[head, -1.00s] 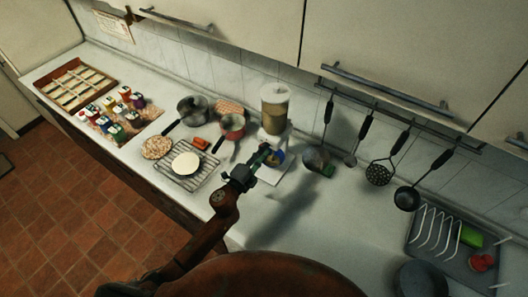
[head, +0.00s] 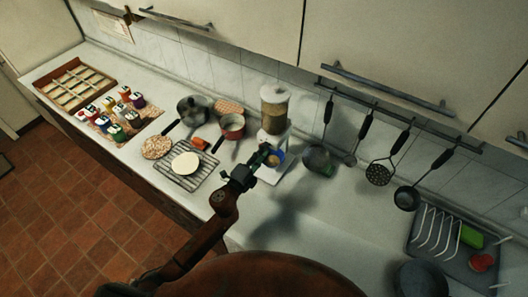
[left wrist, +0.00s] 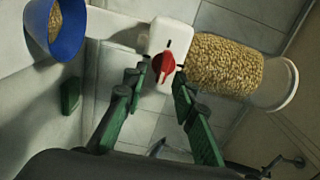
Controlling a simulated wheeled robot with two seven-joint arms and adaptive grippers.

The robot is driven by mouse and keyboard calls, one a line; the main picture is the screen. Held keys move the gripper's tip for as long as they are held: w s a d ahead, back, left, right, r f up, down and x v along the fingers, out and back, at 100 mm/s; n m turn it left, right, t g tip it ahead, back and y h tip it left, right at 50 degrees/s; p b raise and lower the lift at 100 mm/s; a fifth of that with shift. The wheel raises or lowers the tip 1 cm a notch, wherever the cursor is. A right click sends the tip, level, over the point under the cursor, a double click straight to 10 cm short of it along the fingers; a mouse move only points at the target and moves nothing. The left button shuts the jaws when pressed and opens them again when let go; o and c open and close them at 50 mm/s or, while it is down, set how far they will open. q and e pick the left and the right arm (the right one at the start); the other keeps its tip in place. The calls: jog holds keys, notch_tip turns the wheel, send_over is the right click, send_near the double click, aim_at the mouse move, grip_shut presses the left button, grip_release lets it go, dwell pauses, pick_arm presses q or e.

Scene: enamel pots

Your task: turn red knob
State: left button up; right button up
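The red knob (left wrist: 163,66) sits on the white front of the grain dispenser in the left wrist view. The dispenser (head: 275,110) stands against the back wall in the head view, with a clear canister of grain (left wrist: 225,65) on it. My left gripper (left wrist: 157,78) is open, with a green finger on each side of the knob. A gap shows between the fingers and the knob, though I cannot tell the exact depth. The knob is hidden behind the gripper in the head view.
A blue bowl (left wrist: 67,30) with grain in it stands below the dispenser. A wire rack (head: 182,173) and a red pan (head: 232,126) lie to the left. A dark scoop-like object (head: 317,160) lies to the right, below hanging utensils (head: 379,174). The counter's front middle is clear.

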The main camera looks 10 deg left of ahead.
pick_arm(q)
jog(key=v, duration=1.2)
jog(key=shift+o, duration=0.6)
